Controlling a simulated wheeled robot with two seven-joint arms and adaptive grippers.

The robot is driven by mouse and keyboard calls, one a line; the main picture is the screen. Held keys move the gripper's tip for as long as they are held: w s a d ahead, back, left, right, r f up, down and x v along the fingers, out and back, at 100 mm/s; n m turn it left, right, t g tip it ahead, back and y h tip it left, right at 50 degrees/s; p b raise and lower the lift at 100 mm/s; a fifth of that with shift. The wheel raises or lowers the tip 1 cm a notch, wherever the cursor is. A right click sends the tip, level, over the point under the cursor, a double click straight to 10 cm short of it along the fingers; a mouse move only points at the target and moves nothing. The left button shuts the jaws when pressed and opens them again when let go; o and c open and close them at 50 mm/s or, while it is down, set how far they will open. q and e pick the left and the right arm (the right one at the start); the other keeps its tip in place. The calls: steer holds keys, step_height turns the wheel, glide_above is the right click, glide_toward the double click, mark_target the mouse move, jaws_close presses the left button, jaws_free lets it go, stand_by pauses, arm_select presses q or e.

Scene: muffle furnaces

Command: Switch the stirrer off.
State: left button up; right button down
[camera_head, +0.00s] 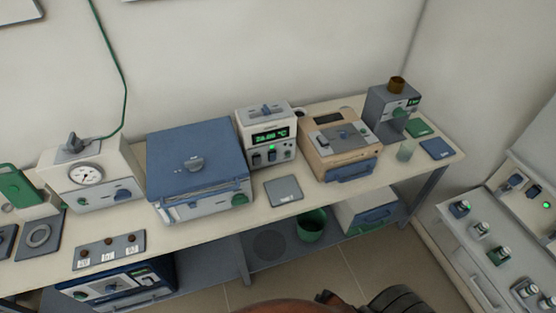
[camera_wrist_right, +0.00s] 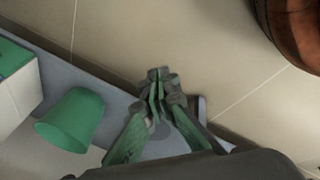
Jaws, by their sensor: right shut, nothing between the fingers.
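No thing in view is clearly labelled as the stirrer. A grey unit (camera_head: 391,108) with a brown cylinder on top, a green knob and a small green display stands at the right end of the bench; I cannot tell for sure whether it is the stirrer. My left gripper is not in view.
The bench (camera_head: 245,210) also holds a white unit with a dial (camera_head: 86,175), a blue-lidded box (camera_head: 195,165), a white unit with a lit display (camera_head: 268,140) and a tan box (camera_head: 337,145). A green bucket (camera_head: 312,225) stands below. A grey switch panel (camera_head: 490,240) is at right.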

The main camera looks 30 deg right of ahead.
mark_target(274, 156)
steer(key=w+d+r+n+t+h+p, duration=0.15)
steer(key=w+r, duration=0.45)
steer(key=r, duration=0.7)
steer(key=w+d+r+n+t+h+p, duration=0.1)
steer(key=w+d+r+n+t, duration=0.3)
steer(key=r, duration=0.9)
steer(key=w+d+r+g+h+p, duration=0.1)
steer(key=w+r, duration=0.6)
steer(key=r, duration=0.5)
steer(key=w+a+r+n+t, duration=0.1)
steer(key=w+r+n+t, duration=0.1)
steer(key=w+n, duration=0.3)
steer(key=w+a+r+n+t, duration=0.1)
steer(key=w+r+n+t, duration=0.2)
steer(key=n, duration=0.6)
steer(key=w+r+n+t+y, duration=0.1)
steer(key=w+r+n+t, duration=0.1)
steer(key=w+r+n, duration=0.4)
steer(key=shift+w+a+r+n+t, duration=0.15)
steer(key=shift+w+a+n, duration=0.1)
steer(key=shift+w, duration=0.35)
steer(key=shift+w+a+r+n+t, duration=0.1)
steer(key=shift+w+a+n, duration=0.1)
steer(key=shift+w, duration=0.35)
steer(key=shift+w+a+n, duration=0.2)
steer(key=shift+n, duration=0.2)
